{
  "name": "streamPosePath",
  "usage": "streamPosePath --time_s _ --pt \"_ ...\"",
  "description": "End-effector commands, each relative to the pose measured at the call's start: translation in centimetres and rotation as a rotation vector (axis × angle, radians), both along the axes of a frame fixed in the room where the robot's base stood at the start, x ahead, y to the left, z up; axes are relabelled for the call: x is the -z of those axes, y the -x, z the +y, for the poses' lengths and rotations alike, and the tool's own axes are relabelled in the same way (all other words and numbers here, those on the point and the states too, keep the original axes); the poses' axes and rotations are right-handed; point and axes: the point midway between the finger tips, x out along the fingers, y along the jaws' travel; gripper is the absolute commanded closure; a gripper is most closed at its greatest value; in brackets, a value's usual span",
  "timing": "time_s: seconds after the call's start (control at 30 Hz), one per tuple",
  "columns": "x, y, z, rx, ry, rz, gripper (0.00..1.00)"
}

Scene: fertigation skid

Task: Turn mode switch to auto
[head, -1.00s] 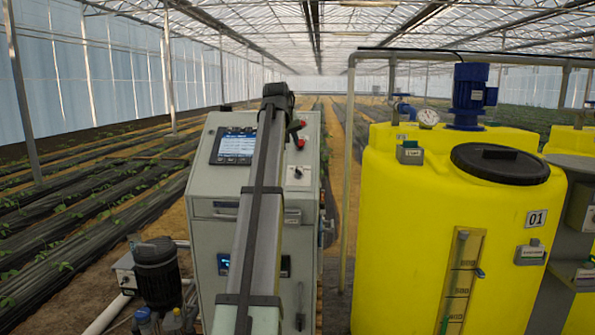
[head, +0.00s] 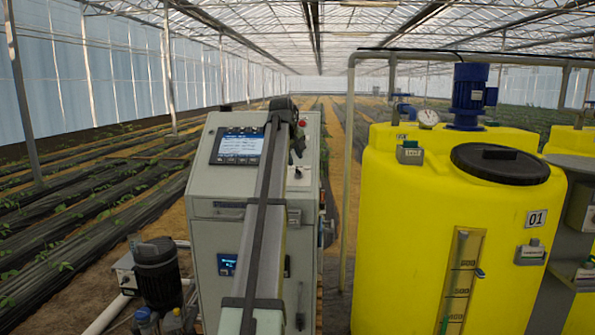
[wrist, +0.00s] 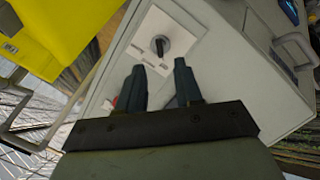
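The mode switch is a dark rotary knob (wrist: 160,45) on a white label plate (wrist: 146,58) on the sloping front of the grey control cabinet (head: 217,183). In the head view the switch (head: 298,172) shows just below my gripper (head: 298,154). In the wrist view my gripper (wrist: 159,66) has its two dark fingers apart, with nothing between them. The knob lies just beyond the fingertips, roughly in line with the gap, and looks apart from them. The label text is too small to read.
A red button (head: 303,123) sits above the switch; red also shows beside a finger in the wrist view (wrist: 115,102). A lit screen (head: 237,146) is at the panel's left. A yellow tank (head: 400,230) stands right of the cabinet, a pump (head: 157,270) left.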

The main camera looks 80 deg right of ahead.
Motion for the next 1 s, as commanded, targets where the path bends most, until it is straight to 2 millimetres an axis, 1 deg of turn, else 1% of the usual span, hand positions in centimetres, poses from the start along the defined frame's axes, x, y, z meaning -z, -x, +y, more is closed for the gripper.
streamPosePath --time_s 0.1,0.3,0.4,0.6,0.9,0.93,1.0 --pt "1.8 0.3 -1.3 0.001 -0.001 -0.001 0.65" --pt "4.3 0.7 -3.0 0.001 -0.001 -0.001 0.65" --pt "5.1 0.8 -3.6 0.001 0.000 -0.001 0.65" --pt "6.0 0.9 -4.2 0.001 0.001 0.000 0.65" --pt "6.1 1.0 -4.3 0.001 0.002 0.000 0.65" --pt "6.1 1.0 -4.3 0.001 0.002 0.000 0.66" --pt "6.1 1.0 -4.3 0.001 0.002 0.000 0.73"
